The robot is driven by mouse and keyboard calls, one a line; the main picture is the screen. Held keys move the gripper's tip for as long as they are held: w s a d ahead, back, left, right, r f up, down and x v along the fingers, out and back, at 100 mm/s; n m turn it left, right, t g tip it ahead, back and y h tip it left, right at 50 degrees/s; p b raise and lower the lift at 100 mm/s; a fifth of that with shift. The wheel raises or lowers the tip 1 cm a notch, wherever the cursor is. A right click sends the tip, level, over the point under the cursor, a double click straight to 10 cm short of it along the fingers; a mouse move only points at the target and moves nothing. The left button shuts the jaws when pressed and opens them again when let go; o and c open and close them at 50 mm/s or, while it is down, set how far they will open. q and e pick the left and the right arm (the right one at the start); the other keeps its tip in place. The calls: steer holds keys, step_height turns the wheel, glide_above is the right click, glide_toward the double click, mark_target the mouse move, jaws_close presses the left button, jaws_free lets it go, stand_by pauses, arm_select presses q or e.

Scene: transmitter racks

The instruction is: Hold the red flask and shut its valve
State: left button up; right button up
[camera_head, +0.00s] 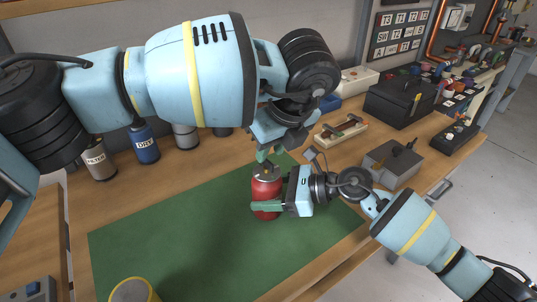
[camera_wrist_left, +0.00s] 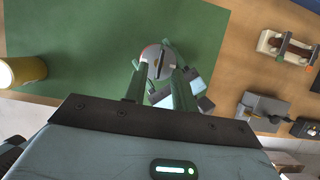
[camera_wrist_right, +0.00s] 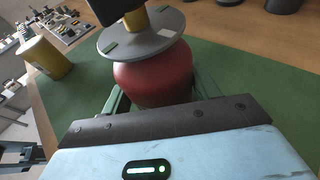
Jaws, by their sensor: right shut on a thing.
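The red flask (camera_head: 265,188) stands upright on the green mat (camera_head: 190,235). My right gripper (camera_head: 266,207) is shut on its body from the right; in the right wrist view the red body (camera_wrist_right: 155,80) sits between the fingers. A grey disc (camera_wrist_right: 150,42) tops the flask, with a yellow stem and a dark valve handle (camera_wrist_right: 112,8) above it. My left gripper (camera_head: 268,152) points down just above the flask. In the left wrist view its fingers (camera_wrist_left: 162,82) are apart over the disc and dark handle; whether they touch the handle I cannot tell.
A yellow cylinder (camera_head: 134,290) stands at the mat's near left. Several canisters, one blue (camera_head: 145,147), line the back. Much of the mat is free.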

mark_target(267, 160)
arm_select(q)
steer(key=shift+x, duration=1.55)
jaws_close()
